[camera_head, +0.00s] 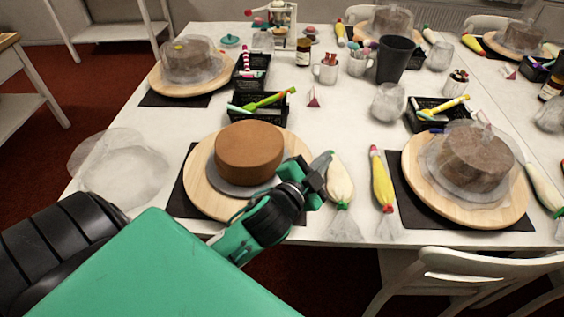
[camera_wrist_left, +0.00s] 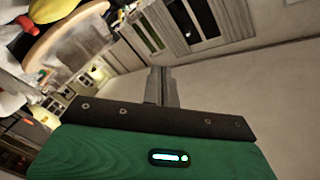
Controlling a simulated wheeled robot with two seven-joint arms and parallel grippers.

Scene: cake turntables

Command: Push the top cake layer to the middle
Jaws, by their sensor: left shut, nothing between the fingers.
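A plain brown round cake (camera_head: 249,152) sits on a grey board (camera_head: 222,187) on a round wooden turntable (camera_head: 200,195). I cannot make out a clear seam between its layers. The cake stands toward the right and back of the board. My left gripper (camera_head: 326,164) is just right of the cake, over the turntable's right edge, with its fingers pointing up and away from the cake. The fingers are shut and empty, and they also show in the wrist view (camera_wrist_left: 161,88). My right gripper is not in view.
A cream piping bag (camera_head: 340,182) lies by my left gripper, and a yellow one (camera_head: 382,180) lies farther right. A wrapped cake (camera_head: 475,160) stands on another turntable at right. A black tool basket (camera_head: 262,108) is behind the cake. Crumpled plastic (camera_head: 120,168) lies at left.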

